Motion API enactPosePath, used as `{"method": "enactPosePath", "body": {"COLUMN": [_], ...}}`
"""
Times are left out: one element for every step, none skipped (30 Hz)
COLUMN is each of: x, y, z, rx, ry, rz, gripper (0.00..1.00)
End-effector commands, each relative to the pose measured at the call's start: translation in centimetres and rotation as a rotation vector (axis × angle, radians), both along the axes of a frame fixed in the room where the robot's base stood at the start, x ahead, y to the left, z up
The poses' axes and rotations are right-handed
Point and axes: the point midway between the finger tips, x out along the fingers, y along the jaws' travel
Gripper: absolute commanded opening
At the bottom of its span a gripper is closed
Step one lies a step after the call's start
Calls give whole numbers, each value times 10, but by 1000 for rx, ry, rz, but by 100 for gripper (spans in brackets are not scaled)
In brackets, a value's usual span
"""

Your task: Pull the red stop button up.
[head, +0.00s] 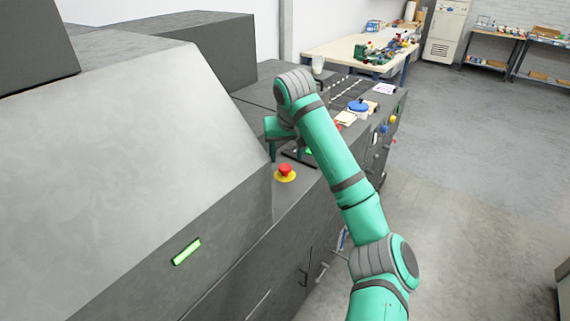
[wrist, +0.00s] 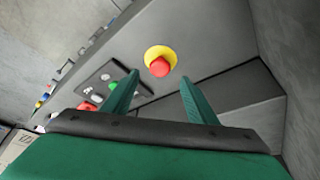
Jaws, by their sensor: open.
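The red stop button (head: 286,169) has a mushroom head on a yellow base (head: 285,176). It sits on the grey machine's ledge, near the front edge. In the wrist view the red button (wrist: 160,67) and its yellow collar show beyond my fingertips, roughly midway between them. My gripper (wrist: 158,85) is open and empty, with its two green fingers spread apart. In the head view my gripper (head: 272,150) is beside and just behind the button, partly hidden by my own wrist. It does not appear to touch the button.
A dark control panel (wrist: 100,82) with green, white and red buttons lies beside the stop button. The large sloped grey housing (head: 130,130) rises to the left. A blue round item (head: 358,105) and a workbench (head: 345,50) stand farther back. The floor at right is clear.

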Motion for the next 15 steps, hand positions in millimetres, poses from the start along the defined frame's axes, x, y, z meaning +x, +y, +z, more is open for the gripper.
{"method": "enactPosePath", "body": {"x": [3,5,8,10,11,13,15,17,18,19,20,21,21,22,22], "y": [0,0,1,1,2,2,2,3,3,3,3,4,4,4,4], "z": [-10,-14,-20,-25,-29,-34,-38,-41,-45,-47,-49,-51,-52,-53,-54], "rx": [-1,-1,-1,-1,-1,0,0,0,0,0,0,1,0,0,0], "ry": [3,2,2,1,1,1,1,1,1,1,0,-1,-1,-1,-1], "rz": [-1,-1,-1,0,0,0,0,0,0,0,0,0,0,0,1], "gripper": [52,52,52,52,52,52,52,52,52,52,52,52,52,52,52]}}
